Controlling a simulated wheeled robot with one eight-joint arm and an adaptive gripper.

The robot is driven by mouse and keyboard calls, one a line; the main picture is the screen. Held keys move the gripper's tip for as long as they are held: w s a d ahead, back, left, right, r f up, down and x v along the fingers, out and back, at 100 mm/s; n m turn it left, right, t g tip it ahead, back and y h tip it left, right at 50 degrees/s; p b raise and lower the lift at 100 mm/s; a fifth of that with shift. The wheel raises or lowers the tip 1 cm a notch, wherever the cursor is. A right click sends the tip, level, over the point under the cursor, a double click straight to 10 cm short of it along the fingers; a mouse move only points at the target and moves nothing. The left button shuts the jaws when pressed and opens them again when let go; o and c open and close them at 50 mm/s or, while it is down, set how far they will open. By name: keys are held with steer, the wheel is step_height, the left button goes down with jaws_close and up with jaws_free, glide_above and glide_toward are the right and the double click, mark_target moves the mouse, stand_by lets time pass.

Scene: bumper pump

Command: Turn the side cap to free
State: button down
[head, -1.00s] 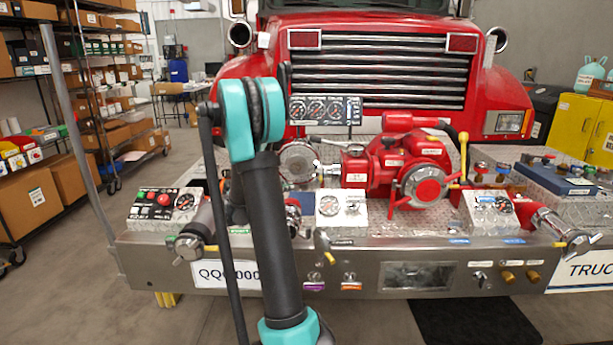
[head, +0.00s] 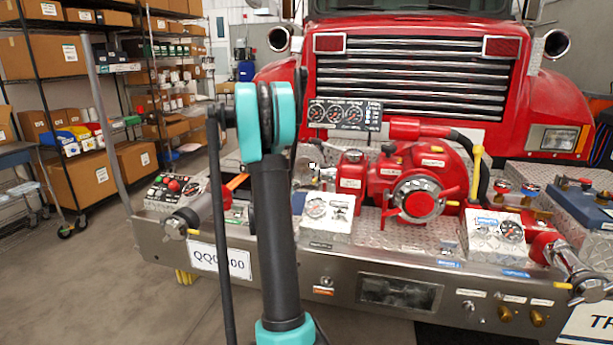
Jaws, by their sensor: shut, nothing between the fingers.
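A red pump (head: 440,165) with a round silver-rimmed front cap (head: 418,198) sits on the diamond-plate bumper deck (head: 385,235) of a red truck. Another silver side cap (head: 588,286) ends a red pipe at the right end, also with a yellow handle. I cannot tell which side cap is meant. My teal and black arm rises through the middle left. My gripper is not visible, and the arm hides part of the deck's left side.
A gauge panel (head: 345,114) stands behind the deck. Control boxes with gauges (head: 328,215) and a yellow lever (head: 477,172) rise from it. Storage shelves (head: 85,120) stand at the left. The floor (head: 90,275) in front of the bumper's left end is clear.

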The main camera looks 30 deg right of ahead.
glide_toward(313, 172)
step_height(313, 172, down, 2)
steer(key=w+d, duration=0.1)
steer(key=w+d+r, duration=0.1)
steer(key=d, duration=0.1)
steer(key=shift+w+d+r, duration=0.2)
steer(key=shift+d, duration=0.1)
steer(key=shift+w+d+r, duration=0.2)
steer(key=shift+d+r, duration=0.15)
steer(key=shift+d, duration=0.05)
